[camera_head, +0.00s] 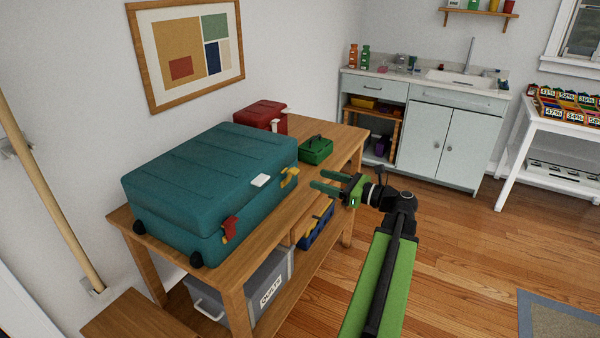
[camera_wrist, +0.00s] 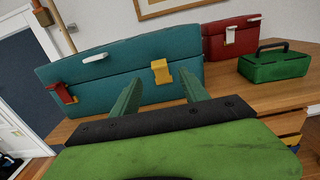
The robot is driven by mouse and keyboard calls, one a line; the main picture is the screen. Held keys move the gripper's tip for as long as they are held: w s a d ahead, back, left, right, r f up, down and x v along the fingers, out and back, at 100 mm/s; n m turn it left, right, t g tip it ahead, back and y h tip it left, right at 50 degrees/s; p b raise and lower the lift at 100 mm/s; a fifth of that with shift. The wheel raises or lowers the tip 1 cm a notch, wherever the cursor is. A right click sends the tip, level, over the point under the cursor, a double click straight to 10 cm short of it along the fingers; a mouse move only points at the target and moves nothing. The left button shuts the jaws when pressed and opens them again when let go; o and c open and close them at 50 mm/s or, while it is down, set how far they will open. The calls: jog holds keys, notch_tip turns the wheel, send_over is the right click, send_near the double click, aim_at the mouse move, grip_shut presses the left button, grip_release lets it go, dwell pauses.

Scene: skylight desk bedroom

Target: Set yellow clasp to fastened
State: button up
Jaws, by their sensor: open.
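The teal case (camera_head: 205,185) lies lid down on the wooden workbench, and its front also shows in the wrist view (camera_wrist: 115,85). The yellow clasp (camera_head: 289,178) is on the case's front, toward its right end, across the lid seam. In the wrist view the yellow clasp (camera_wrist: 160,71) shows between my fingers, farther off. I cannot tell for sure if it is latched. A red clasp (camera_head: 230,229) is at the left end, with a white handle (camera_head: 261,180) between them. My gripper (camera_head: 322,181) is open and empty in front of the case, apart from the clasp.
A red case (camera_head: 260,115) and a green toolbox (camera_head: 316,150) stand farther along the workbench (camera_head: 325,172). A grey bin (camera_head: 250,290) and a blue bin (camera_head: 318,226) sit below its top. A sink cabinet (camera_head: 440,130) and white table (camera_head: 545,125) stand beyond.

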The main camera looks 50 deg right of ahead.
aim_at(298, 172)
jog(key=x, duration=0.8)
jog(key=shift+w+a, duration=0.1)
jog(key=shift+w, duration=0.1)
jog(key=shift+c, duration=0.2)
